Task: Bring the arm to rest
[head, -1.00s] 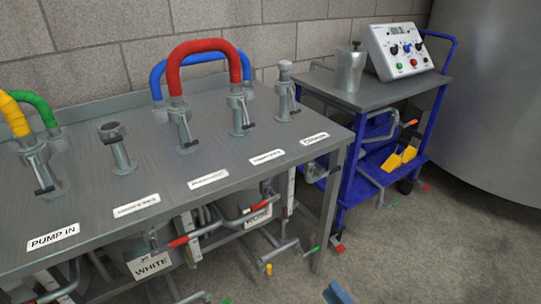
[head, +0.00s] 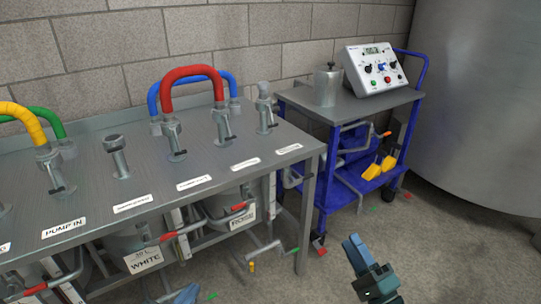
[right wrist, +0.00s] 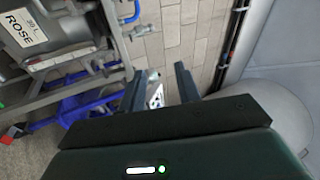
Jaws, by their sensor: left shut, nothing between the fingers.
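My left gripper (head: 182,294) shows only as a small blue-grey tip at the bottom edge of the head view, in front of the bench. It is shut and empty; the rest of its arm is out of view. My right gripper (head: 357,252) is in the lower right of the head view, over the floor and apart from bench and trolley. In the right wrist view its two dark fingers (right wrist: 160,82) stand apart with nothing held between them.
A steel bench (head: 100,185) with upright pipe stubs, a red hose (head: 190,72) and a yellow hose (head: 22,115) fills the left. A blue trolley (head: 328,180) carries a metal can (head: 327,88) and control box (head: 375,68). A large tank (head: 480,100) stands right. Floor (head: 440,240) is clear.

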